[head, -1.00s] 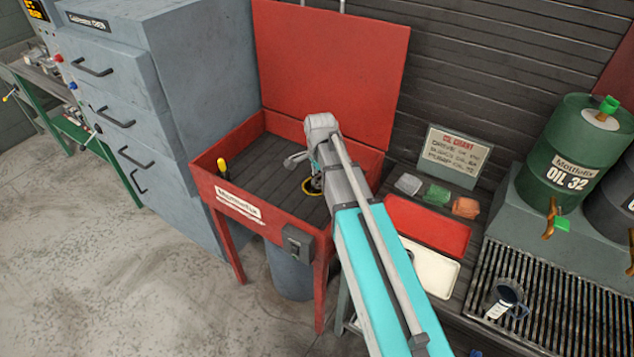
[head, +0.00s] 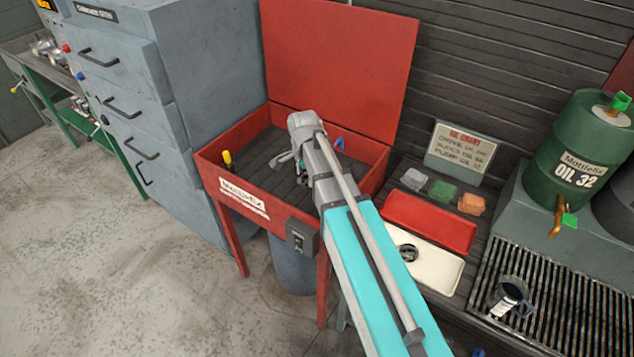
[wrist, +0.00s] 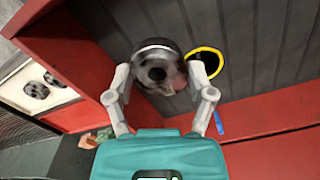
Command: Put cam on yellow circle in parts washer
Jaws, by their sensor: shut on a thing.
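The cam (wrist: 152,62), a round dark and silvery metal part, is between the two fingers of my gripper (wrist: 158,78), which is shut on it. The parts washer (head: 263,222) is a red open bin with a raised lid and a dark slatted floor. The yellow circle (wrist: 221,58) lies on that floor, just right of the cam in the wrist view. My right fingertip overlaps its left edge there. In the head view my gripper (head: 301,170) is inside the washer, and my arm hides the yellow circle. I cannot tell the cam's height above the floor.
A yellow-handled tool (head: 227,160) stands at the washer's left wall. A white tray (head: 440,268) with dark round parts and a red tray (head: 430,222) lie right of the washer.

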